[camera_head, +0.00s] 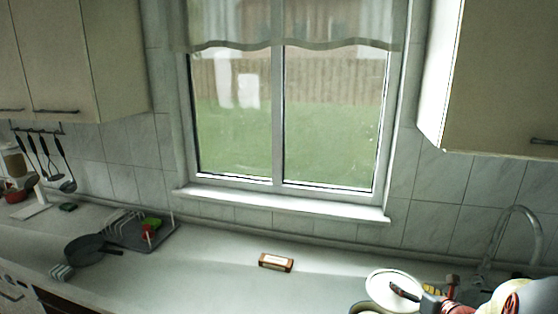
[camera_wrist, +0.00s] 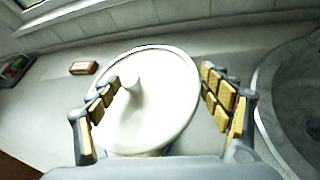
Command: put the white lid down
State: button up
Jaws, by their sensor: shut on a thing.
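The white lid (camera_wrist: 160,100) is round with a pale knob, and lies across the middle of the wrist view. In the head view the lid (camera_head: 380,281) is at the lower right, above the counter. My gripper (camera_wrist: 168,84) is shut on the lid, its padded fingers set widely apart on either side. The left fingertip is close to the knob; the exact contact is not clear. In the head view my gripper (camera_head: 418,296) overlaps the lid's right part. A pot (camera_head: 359,308) partly shows under the lid, mostly hidden; I cannot tell whether they touch.
A sink (camera_wrist: 296,95) is to the right, with a curved tap (camera_head: 513,212) behind. A small brown box (camera_head: 276,262) stands on the counter left of the lid. A dark pan (camera_head: 88,249) and a dish rack (camera_head: 130,232) are far left.

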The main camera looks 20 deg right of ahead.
jog(key=w+a+n+y, duration=0.2)
jog(key=w+a, duration=0.2)
jog(key=a, duration=0.8)
jog(key=w+a+f+n+y, duration=0.1)
jog(key=w+a, duration=0.3)
jog(key=a, duration=0.9)
jog(key=w+a+f+n+y, duration=0.1)
jog(key=w+a+n+y, duration=0.1)
jog(key=a, duration=1)
jog(key=w+y, duration=0.1)
jog(key=w, duration=0.1)
jog(key=shift+w+a+f+n, duration=0.25)
jog(key=shift+w+a+n, duration=0.05)
jog(key=shift+a, duration=0.1)
jog(key=shift+d, duration=0.15)
